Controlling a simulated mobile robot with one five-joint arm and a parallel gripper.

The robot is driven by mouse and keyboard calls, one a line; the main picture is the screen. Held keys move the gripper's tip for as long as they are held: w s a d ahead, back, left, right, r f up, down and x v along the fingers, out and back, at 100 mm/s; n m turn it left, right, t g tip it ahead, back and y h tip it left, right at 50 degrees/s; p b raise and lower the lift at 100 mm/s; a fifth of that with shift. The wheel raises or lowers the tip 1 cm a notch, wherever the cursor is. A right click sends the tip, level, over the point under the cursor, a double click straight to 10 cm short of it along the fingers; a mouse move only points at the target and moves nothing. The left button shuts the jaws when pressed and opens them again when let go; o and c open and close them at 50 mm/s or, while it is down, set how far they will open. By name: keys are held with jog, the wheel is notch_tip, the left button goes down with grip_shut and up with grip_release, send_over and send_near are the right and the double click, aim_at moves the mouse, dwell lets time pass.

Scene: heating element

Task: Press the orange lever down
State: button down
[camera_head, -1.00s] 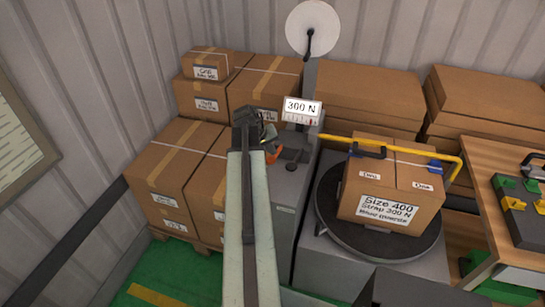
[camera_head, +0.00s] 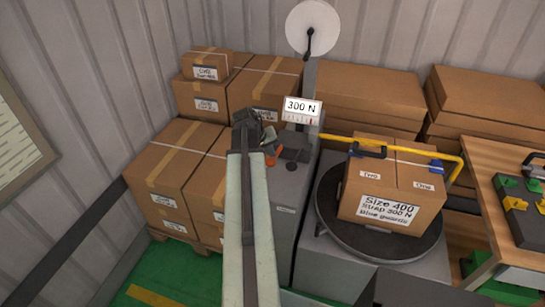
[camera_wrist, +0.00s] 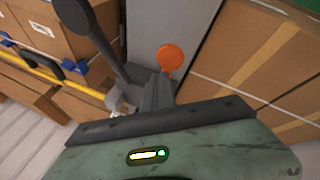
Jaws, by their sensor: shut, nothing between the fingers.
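The orange lever (camera_head: 271,159) shows as a small orange patch on the grey machine, partly hidden by my gripper in the head view. In the wrist view its round orange end (camera_wrist: 171,60) stands just beyond the dark fingers. My gripper (camera_head: 268,138) is shut and empty, close to the lever. In the wrist view the gripper (camera_wrist: 156,92) sits just nearer the camera and slightly left of the orange end. Whether they touch cannot be told.
A sign reading 300 N (camera_head: 302,110) stands behind my gripper. A strapped carton (camera_head: 400,180) rests on a round turntable (camera_head: 375,245) to the right, with a yellow rail (camera_head: 395,147) behind. Stacked cartons (camera_head: 165,165) stand close on the left. A dark handle with a black knob (camera_wrist: 72,14) shows in the wrist view.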

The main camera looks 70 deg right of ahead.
aim_at(270, 160)
jog(key=shift+a+f+b, duration=0.3)
jog(key=shift+f+b, duration=0.5)
jog(key=shift+a+f+b, duration=0.25)
jog(key=shift+f+b, duration=0.5)
jog(key=shift+f, duration=0.05)
dwell(1.1)
dwell(0.5)
jog(key=shift+d+r+p, duration=0.25)
jog(key=shift+r+p, duration=0.65)
jog(key=shift+d+r+p, duration=0.25)
jog(key=shift+r+p, duration=0.65)
jog(key=shift+r, duration=0.05)
jog(key=shift+d+r+p, duration=0.25)
jog(key=shift+r+p, duration=0.65)
jog(key=shift+d, duration=0.1)
jog(key=r+p, duration=0.1)
jog(key=d+r+p, duration=0.1)
jog(key=r+p, duration=0.2)
jog(key=shift+w+d+r+p, duration=0.1)
jog(key=shift+d+r+p, duration=0.2)
jog(key=shift+r+p, duration=0.05)
jog(key=shift+w, duration=0.1)
